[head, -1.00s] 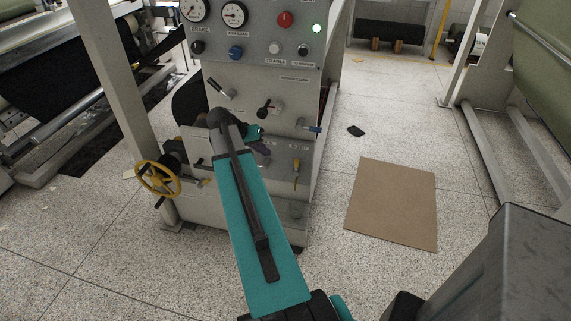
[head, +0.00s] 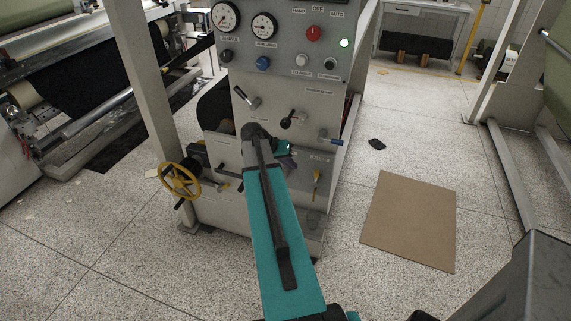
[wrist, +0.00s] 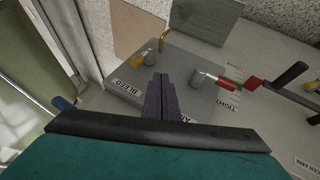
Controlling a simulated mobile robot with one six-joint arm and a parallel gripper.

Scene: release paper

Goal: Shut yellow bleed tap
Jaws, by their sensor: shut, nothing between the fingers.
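The yellow bleed tap (head: 316,178) is on the lower front of the grey machine cabinet, its handle hanging down in the head view. My gripper (head: 289,163) is in front of the cabinet, to the left of the tap and a little higher in the head view. In the wrist view its dark fingers (wrist: 161,78) are together and empty, apart from the tap. How far they are from the panel is hard to tell.
A red-handled valve (wrist: 228,84) is near the fingers in the wrist view. A yellow handwheel (head: 180,181) stands left of the cabinet. A brown sheet (head: 410,220) lies on the otherwise mostly clear floor at right.

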